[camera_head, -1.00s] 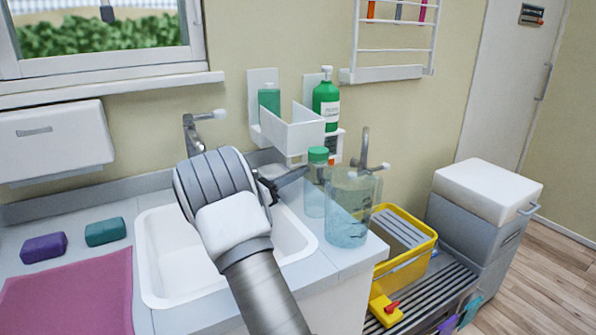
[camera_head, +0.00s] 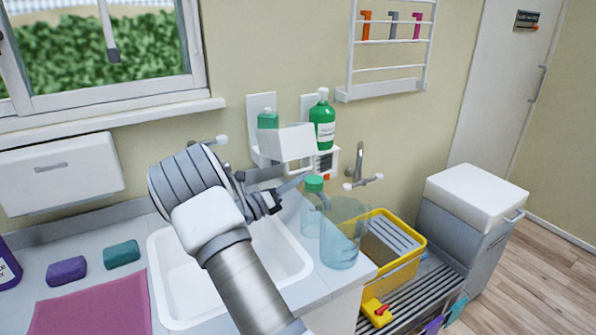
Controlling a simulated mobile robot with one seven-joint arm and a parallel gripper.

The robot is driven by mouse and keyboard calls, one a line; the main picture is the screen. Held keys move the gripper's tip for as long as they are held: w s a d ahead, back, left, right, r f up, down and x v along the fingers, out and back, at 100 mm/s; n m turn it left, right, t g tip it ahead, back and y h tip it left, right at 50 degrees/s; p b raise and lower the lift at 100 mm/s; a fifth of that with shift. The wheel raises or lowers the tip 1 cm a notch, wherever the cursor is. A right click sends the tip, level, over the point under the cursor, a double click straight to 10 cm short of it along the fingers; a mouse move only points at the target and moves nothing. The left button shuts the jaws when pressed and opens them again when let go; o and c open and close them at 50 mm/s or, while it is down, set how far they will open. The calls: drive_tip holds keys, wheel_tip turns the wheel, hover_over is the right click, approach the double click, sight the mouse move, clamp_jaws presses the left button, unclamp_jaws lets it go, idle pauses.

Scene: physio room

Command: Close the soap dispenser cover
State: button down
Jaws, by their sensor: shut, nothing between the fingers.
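The soap dispenser (camera_head: 258,104) is mounted on the wall above the sink, with its white back plate showing. Its white cover (camera_head: 287,143) is tilted up in front of the plate and hides the lower part of a green bottle (camera_head: 268,120) inside. The bottle's top still shows above the cover's edge, so the cover is partly raised and not flush. My gripper (camera_head: 298,184) is shut and empty, just below the cover, pointing right. Whether a finger touches the cover cannot be told.
A second holder with a green pump bottle (camera_head: 322,124) stands right of the dispenser. A capped bottle (camera_head: 313,205) and a clear jug (camera_head: 343,235) stand on the counter near my gripper. The sink (camera_head: 178,290) lies below my arm.

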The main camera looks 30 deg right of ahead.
sight(288, 136)
drive_tip(key=w+r+n+p, duration=0.1)
drive_tip(key=r+n+p, duration=0.2)
drive_tip(key=r+p, duration=0.1)
drive_tip(key=w+r+n+t+y+p, duration=0.1)
drive_tip(key=r+n+p, duration=0.2)
drive_tip(key=p, duration=0.4)
drive_tip(key=w+r+n+p, duration=0.1)
drive_tip(key=r+n+p, duration=0.2)
drive_tip(key=p, duration=0.3)
drive_tip(key=shift+w+d+r+t+y, duration=0.1)
drive_tip(key=shift+r+t+y, duration=0.05)
drive_tip(key=shift+r, duration=0.3)
drive_tip(key=shift+w+r+t+y, duration=0.1)
drive_tip(key=shift+r+t+y, duration=0.05)
drive_tip(key=shift+r, duration=0.25)
drive_tip(key=w+r+p, duration=0.2)
drive_tip(key=w+r, duration=0.2)
drive_tip(key=w, duration=0.3)
drive_tip(key=shift+d+r, duration=0.2)
drive_tip(key=shift+r, duration=0.1)
drive_tip(key=shift+w, duration=0.1)
drive_tip(key=shift+r+p, duration=0.1)
drive_tip(key=shift+p, duration=0.3)
